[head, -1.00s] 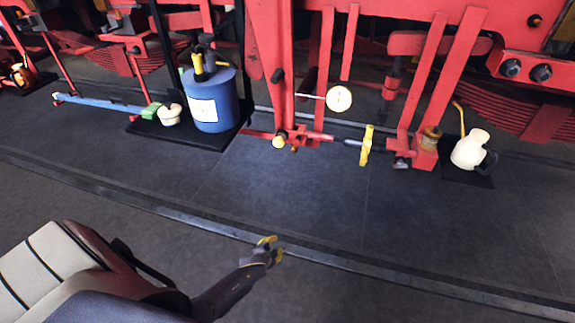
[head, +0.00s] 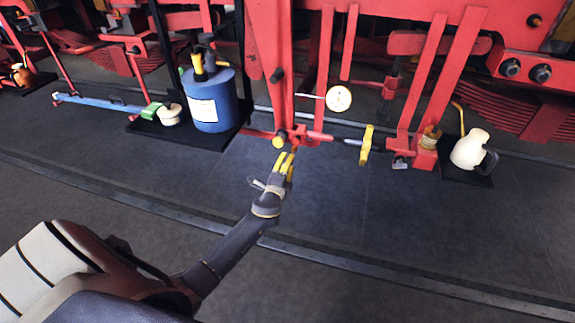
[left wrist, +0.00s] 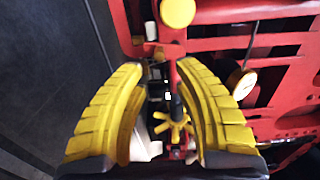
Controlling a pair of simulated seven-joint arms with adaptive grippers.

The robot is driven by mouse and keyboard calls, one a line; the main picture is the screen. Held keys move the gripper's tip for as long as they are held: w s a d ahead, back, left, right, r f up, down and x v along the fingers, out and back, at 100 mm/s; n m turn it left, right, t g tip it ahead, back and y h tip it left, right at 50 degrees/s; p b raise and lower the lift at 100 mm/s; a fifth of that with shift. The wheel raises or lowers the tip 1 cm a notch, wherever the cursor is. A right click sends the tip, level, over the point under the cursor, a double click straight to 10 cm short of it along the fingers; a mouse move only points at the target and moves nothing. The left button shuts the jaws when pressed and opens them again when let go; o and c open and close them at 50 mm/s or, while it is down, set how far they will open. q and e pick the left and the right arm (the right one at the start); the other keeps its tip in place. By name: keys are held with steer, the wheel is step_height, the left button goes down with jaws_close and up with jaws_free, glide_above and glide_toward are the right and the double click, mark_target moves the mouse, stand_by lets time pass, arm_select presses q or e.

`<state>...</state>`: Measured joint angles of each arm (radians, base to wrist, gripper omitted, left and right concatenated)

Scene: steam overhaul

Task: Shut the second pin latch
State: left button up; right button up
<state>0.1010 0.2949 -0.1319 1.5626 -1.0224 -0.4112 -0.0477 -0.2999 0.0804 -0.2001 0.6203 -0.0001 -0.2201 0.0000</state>
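My left gripper (head: 286,156) is in front of the red frame, just below a round yellow knob (head: 279,141) on a red bracket. In the left wrist view its yellow fingers (left wrist: 161,70) are apart with nothing held between them. The round yellow knob (left wrist: 178,12) lies beyond the fingertips, at the top of that view. A yellow star-shaped handle (left wrist: 174,126) shows in the gap between the fingers; the head view shows a yellow handle (head: 366,146) right of the bracket. I cannot tell which part is the second pin latch. My right gripper is out of view.
A white dial gauge (head: 339,98) sticks out above the bracket. A blue drum (head: 211,100) stands on a black mat at left; a cream jug (head: 470,149) stands on another mat (head: 478,178) at right. The dark floor (head: 330,205) in front is clear apart from a rail.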

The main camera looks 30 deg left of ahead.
mark_target(293, 152)
arm_select(q)
steer(key=shift+x, duration=3.25)
steer(key=shift+f, duration=0.1)
steer(key=shift+c, duration=0.2)
jaws_close()
